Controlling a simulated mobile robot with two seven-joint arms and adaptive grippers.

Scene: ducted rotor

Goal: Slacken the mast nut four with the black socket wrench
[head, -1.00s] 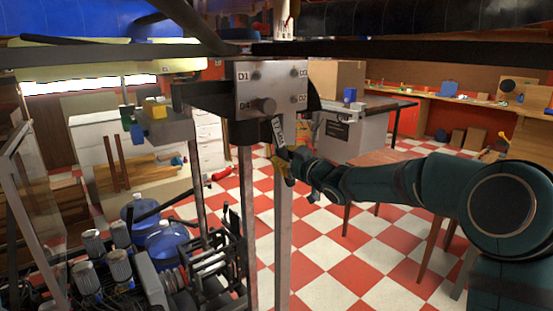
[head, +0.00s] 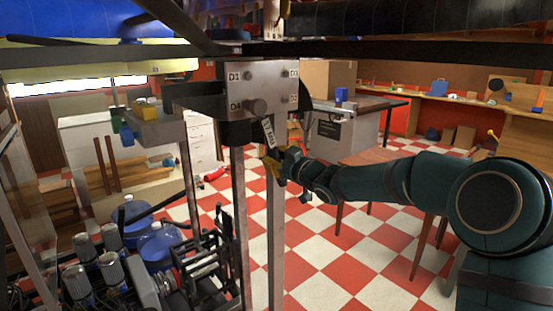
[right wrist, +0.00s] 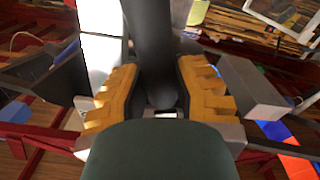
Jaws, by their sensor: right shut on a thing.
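A grey metal plate (head: 262,87) on the mast carries nuts labelled D1, D2, D3 and D4. A larger cylindrical end, seemingly the socket of the black socket wrench (head: 256,107), covers the nut at D4. The wrench's labelled handle (head: 268,132) slants down and right from there. My right gripper (head: 274,166), with yellow finger pads, is shut on the lower handle. In the right wrist view the dark handle (right wrist: 153,45) runs up between both pads (right wrist: 157,88). The nut itself is hidden at D4. My left gripper is not in view.
Dark beams (head: 150,54) cross above the plate, and a metal post (head: 277,240) stands below it. Machinery with grey cylinders (head: 115,270) fills the lower left. A dark-topped table (head: 365,103) stands behind.

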